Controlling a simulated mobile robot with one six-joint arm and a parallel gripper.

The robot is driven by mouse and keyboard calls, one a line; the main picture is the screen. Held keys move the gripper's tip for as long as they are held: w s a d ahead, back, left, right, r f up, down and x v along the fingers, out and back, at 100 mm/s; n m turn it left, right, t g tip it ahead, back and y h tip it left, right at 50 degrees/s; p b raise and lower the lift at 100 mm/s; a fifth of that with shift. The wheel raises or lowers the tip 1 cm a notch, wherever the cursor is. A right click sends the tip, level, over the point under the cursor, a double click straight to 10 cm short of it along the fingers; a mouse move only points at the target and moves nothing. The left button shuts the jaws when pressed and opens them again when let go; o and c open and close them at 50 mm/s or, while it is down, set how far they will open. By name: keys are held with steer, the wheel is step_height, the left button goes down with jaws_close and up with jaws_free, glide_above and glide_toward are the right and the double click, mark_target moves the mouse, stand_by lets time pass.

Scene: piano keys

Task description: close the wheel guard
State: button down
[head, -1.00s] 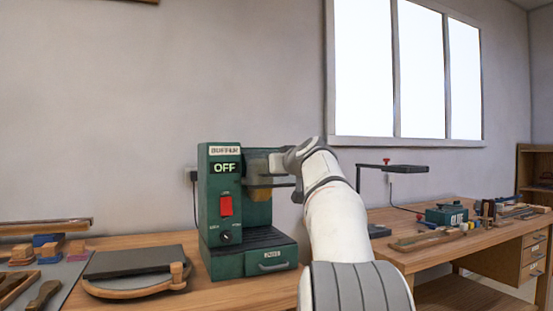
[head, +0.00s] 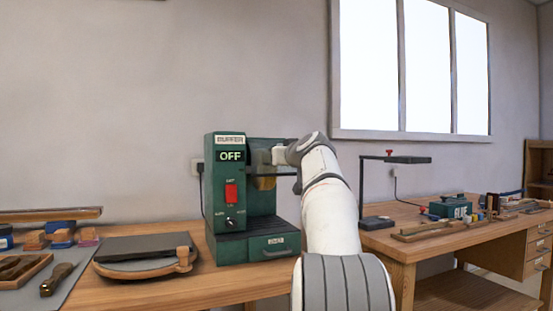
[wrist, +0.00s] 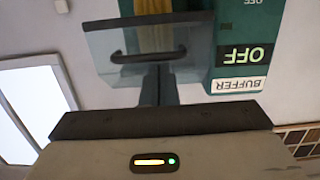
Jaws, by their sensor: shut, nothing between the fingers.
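The green buffer machine (head: 228,190) stands on the wooden bench in the head view, its display reading OFF. Its wheel guard is a smoky see-through panel with a dark bar handle; in the wrist view, which is upside down, the guard (wrist: 195,50) lies in front of the yellowish wheel (wrist: 153,38). My gripper is shut and empty. Its dark fingers (wrist: 158,82) show just by the guard's handle (wrist: 148,57); I cannot tell whether they touch.
A red switch (head: 231,193) is on the machine's front, with a drawer (head: 273,245) below. A round-edged board (head: 145,258) and tools lie to the left. A second bench (head: 420,240) with a lamp stand (head: 400,159) is at right.

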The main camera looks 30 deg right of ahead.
steer(key=s+a+f, duration=0.1)
steer(key=s+f, duration=0.3)
steer(key=s, duration=0.3)
steer(key=s+a+f+n+g+y+p, duration=0.1)
steer(key=s+a+g+y+p, duration=0.15)
steer(key=a+p, duration=0.75)
steer(key=s+a+f+g+y+p, duration=0.15)
steer(key=s+a+g+p, duration=0.25)
steer(key=a+p, duration=0.65)
steer(key=s+a+f+g+p, duration=0.1)
steer(key=s+a+g+p, duration=0.1)
steer(key=s+p, duration=0.3)
steer(key=s+a+f+g+p, duration=0.1)
steer(key=s+a+g+p, duration=0.2)
steer(key=s, duration=0.7)
steer(key=s+a+f+n+g+h+p, duration=0.1)
steer(key=s+a+g+p, duration=0.1)
steer(key=s+a+p, duration=0.4)
steer(key=shift+s+p, duration=0.6)
steer(key=shift+s, duration=0.05)
steer(key=c, duration=2.1)
jaws_free()
